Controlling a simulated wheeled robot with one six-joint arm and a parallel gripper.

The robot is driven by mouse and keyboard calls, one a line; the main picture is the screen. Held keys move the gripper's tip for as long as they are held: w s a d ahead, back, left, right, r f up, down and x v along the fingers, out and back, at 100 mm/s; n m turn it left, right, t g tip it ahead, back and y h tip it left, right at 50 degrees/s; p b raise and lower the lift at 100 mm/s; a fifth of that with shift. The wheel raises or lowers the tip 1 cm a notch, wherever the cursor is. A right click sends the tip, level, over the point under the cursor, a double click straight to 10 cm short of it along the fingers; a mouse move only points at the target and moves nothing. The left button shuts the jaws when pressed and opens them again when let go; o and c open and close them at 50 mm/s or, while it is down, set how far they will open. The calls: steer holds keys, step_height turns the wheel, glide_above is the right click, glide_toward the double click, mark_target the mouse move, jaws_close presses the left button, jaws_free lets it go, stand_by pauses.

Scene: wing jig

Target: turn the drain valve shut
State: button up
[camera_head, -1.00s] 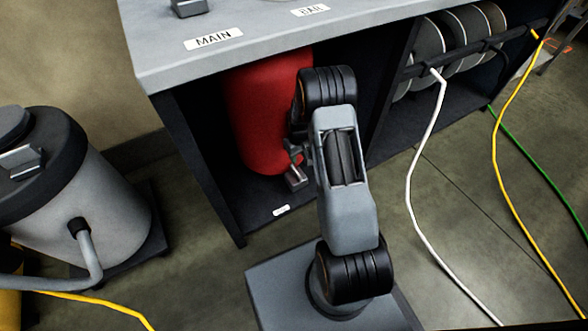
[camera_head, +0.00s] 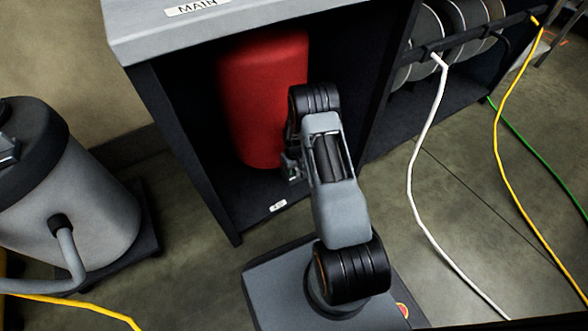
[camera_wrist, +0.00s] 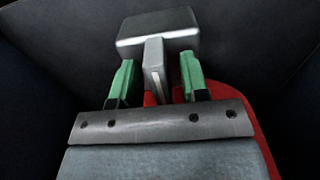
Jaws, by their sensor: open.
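The red tank (camera_head: 262,105) stands upright inside the dark cabinet. My gripper (camera_head: 291,170) is at the tank's lower right side, small and partly hidden by my arm. In the wrist view my gripper (camera_wrist: 158,72) is open with its two green fingers apart. A pale grey metal valve handle (camera_wrist: 153,58) stands between the fingers, with a gap visible on each side. A wider grey block (camera_wrist: 158,28) lies at the handle's far end. A red surface (camera_wrist: 248,108) shows behind the gripper on the right. The valve itself is not distinguishable in the head view.
The cabinet's side wall (camera_head: 190,150) and worktop edge (camera_head: 200,38) enclose the tank on the left and above. A small white label (camera_head: 278,206) is on the cabinet floor's front edge. A grey vacuum drum (camera_head: 75,205) stands left. White and yellow cables hang at right.

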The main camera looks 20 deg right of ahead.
jaws_close()
stand_by(0.4)
steer(key=shift+m, duration=0.3)
steer(key=m, duration=0.3)
steer(key=m+p, duration=0.1)
steer(key=m, duration=0.1)
steer(key=shift+a+m, duration=0.3)
steer(key=m, duration=0.5)
steer(key=shift+w+a+m, duration=0.25)
steer(key=shift+m, duration=0.05)
jaws_free()
stand_by(0.4)
